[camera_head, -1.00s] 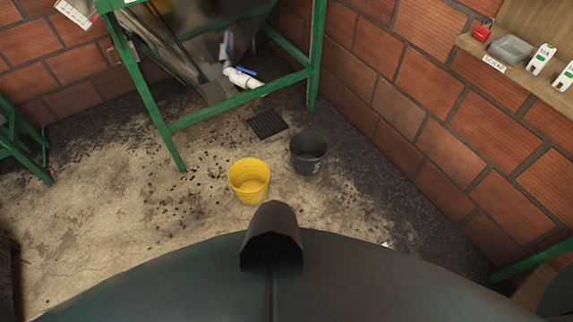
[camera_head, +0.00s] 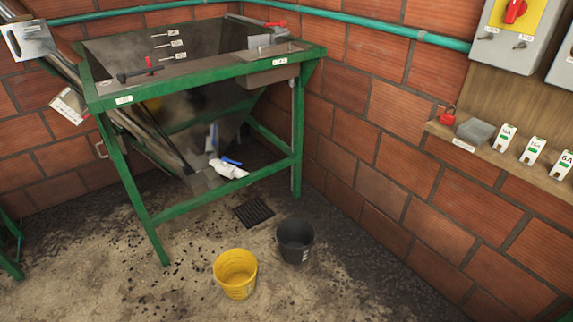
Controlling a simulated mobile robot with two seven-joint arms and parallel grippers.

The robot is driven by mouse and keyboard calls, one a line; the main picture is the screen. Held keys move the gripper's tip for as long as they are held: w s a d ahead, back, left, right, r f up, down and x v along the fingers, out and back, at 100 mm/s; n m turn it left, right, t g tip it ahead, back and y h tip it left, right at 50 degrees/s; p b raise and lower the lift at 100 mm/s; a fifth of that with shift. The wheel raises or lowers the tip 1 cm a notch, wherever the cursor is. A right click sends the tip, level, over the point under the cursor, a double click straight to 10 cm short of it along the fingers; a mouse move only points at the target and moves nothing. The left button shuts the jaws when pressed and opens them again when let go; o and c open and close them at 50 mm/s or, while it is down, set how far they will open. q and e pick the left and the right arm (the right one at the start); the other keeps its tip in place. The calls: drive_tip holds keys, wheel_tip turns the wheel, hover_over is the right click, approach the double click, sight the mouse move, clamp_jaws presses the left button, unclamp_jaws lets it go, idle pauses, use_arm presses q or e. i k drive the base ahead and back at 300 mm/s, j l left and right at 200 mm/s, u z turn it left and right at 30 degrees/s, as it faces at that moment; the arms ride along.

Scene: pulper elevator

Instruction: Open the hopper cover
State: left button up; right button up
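The metal hopper (camera_head: 195,102) stands in a green frame (camera_head: 219,73) at the upper left of the head view. Its top looks open, with grey sloping walls and several small white labels inside. I cannot clearly make out a separate cover. A dark bar with a red knob (camera_head: 149,62) lies at the left of the hopper's top. A small metal box (camera_head: 272,75) with a label sits at its right front corner, with a red handle (camera_head: 275,24) behind it. Neither of my grippers is in view.
A yellow bucket (camera_head: 235,274) and a black bucket (camera_head: 295,241) stand on the floor before the frame, near a floor drain (camera_head: 254,212). A white pipe with a blue valve (camera_head: 229,168) hangs under the hopper. A wooden shelf (camera_head: 478,157) and a switch box (camera_head: 512,35) are right.

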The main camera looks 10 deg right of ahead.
sight(264, 51)
drive_tip(key=i+z, duration=0.25)
drive_tip(key=i, duration=0.2)
drive_tip(key=i+z, duration=0.3)
drive_tip(key=i, duration=0.15)
drive_tip(key=i+j+z, duration=0.25)
drive_tip(key=i, duration=0.2)
drive_tip(key=i+j+z, duration=0.15)
drive_tip(key=i+z, duration=0.15)
drive_tip(key=i, duration=0.15)
